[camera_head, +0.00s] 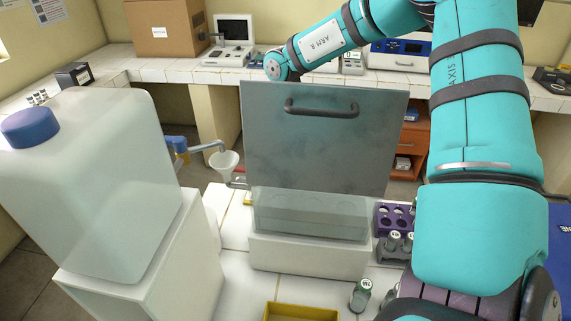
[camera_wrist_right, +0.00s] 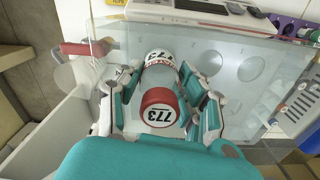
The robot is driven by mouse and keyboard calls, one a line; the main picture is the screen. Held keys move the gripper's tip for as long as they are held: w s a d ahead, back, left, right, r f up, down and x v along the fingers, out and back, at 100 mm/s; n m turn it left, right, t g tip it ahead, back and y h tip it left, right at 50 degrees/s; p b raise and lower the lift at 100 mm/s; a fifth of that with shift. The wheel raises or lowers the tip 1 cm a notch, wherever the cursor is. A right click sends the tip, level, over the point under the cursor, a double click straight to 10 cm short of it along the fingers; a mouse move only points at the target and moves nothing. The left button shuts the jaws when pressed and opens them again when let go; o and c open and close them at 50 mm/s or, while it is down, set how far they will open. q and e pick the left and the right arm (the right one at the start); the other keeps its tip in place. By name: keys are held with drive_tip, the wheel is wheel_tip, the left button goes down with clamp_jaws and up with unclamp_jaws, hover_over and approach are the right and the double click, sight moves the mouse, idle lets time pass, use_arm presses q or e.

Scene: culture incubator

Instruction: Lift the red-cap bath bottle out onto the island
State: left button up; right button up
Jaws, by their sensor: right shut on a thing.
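The red-cap bottle (camera_wrist_right: 160,107) is between the fingers of my right gripper (camera_wrist_right: 160,88) in the right wrist view. Its cap top is marked 773 and faces the camera. The gripper is shut on it. The bottle is over the left end of the clear bath (camera_wrist_right: 205,55), beside empty round holes. I cannot tell how far it is inside. In the head view the bath (camera_head: 310,250) stands on the white-tiled island (camera_head: 235,215), with its grey lid (camera_head: 320,150) upright. The lid hides my right gripper and the bottle there. My left gripper is not seen.
A large blue-capped carboy (camera_head: 90,180) stands on a white stand at left, near a funnel (camera_head: 223,160). A purple rack (camera_head: 384,218), small bottles (camera_head: 361,294) and a yellow tray (camera_head: 300,311) occupy the island's right and front. Bare tiles show left of the bath.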

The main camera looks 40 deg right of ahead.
wheel_tip(320, 180, up, 6)
drive_tip(key=shift+a+f+b, duration=0.1)
drive_tip(key=shift+f+b, duration=0.1)
drive_tip(key=shift+b, duration=0.3)
drive_tip(key=shift+s+r+p, duration=0.1)
drive_tip(key=shift+r+p, duration=1.2)
drive_tip(key=shift+r, duration=1.65)
drive_tip(key=shift+r, duration=0.1)
